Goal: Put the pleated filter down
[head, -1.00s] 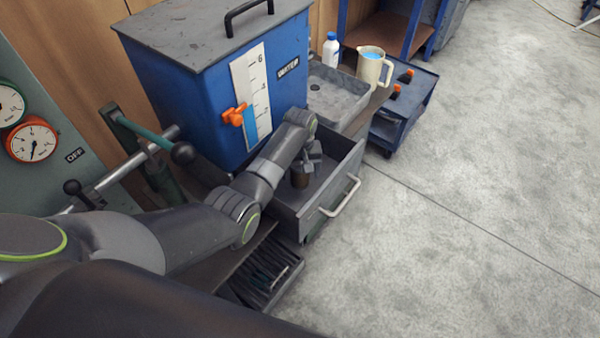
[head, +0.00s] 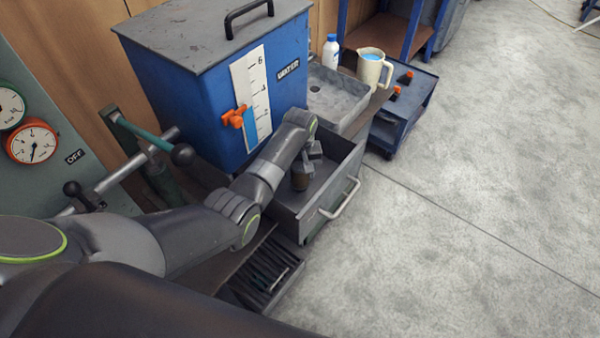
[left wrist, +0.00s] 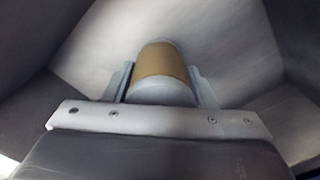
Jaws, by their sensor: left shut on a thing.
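The pleated filter (head: 299,182) is a small, dark brownish cylinder low inside the open grey drawer (head: 325,209) in the head view. In the left wrist view the filter (left wrist: 161,62) shows as a tan band with a grey end. My left gripper (head: 307,167) reaches down into the drawer and is shut on the filter, with one finger on each side of it in the left wrist view (left wrist: 162,82). I cannot tell whether the filter touches the drawer floor. My right gripper is not in view.
The blue water tank (head: 190,95) stands just behind the drawer, with an orange valve (head: 234,117). A grey tray (head: 338,98), a white bottle (head: 330,51) and a jug (head: 373,70) are beyond. A slotted tray (head: 262,281) lies nearer. The floor at right is clear.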

